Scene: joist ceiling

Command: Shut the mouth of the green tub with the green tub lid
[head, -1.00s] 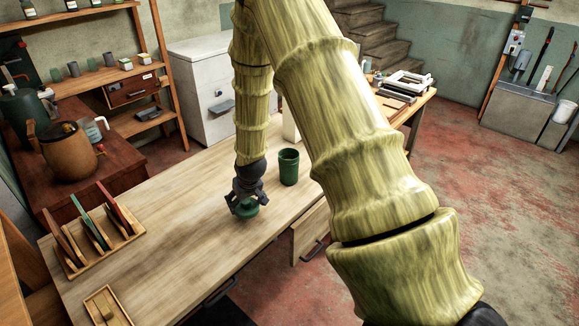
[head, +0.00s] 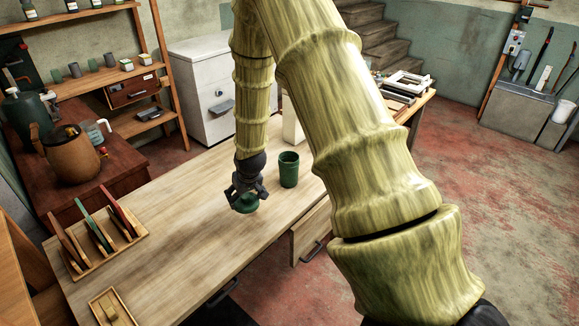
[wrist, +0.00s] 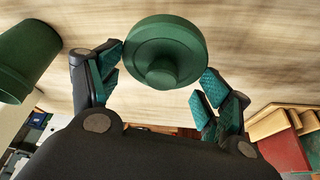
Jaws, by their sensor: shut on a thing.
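The green tub (head: 288,170) stands upright on the wooden table, its open mouth facing up. It also shows at the left edge of the wrist view (wrist: 24,62). The green tub lid (head: 245,206) is a round disc with a knob, to the left of the tub and nearer in the head view. In the wrist view the lid (wrist: 165,52) sits between my fingertips, knob towards the camera. My gripper (head: 247,196) is shut on the lid by its rim, apart from the tub. I cannot tell whether the lid touches the table.
A wooden rack (head: 100,240) with upright boards stands at the table's left end, with a small wooden tray (head: 112,308) in front. Books and frames (head: 400,88) lie at the far right end.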

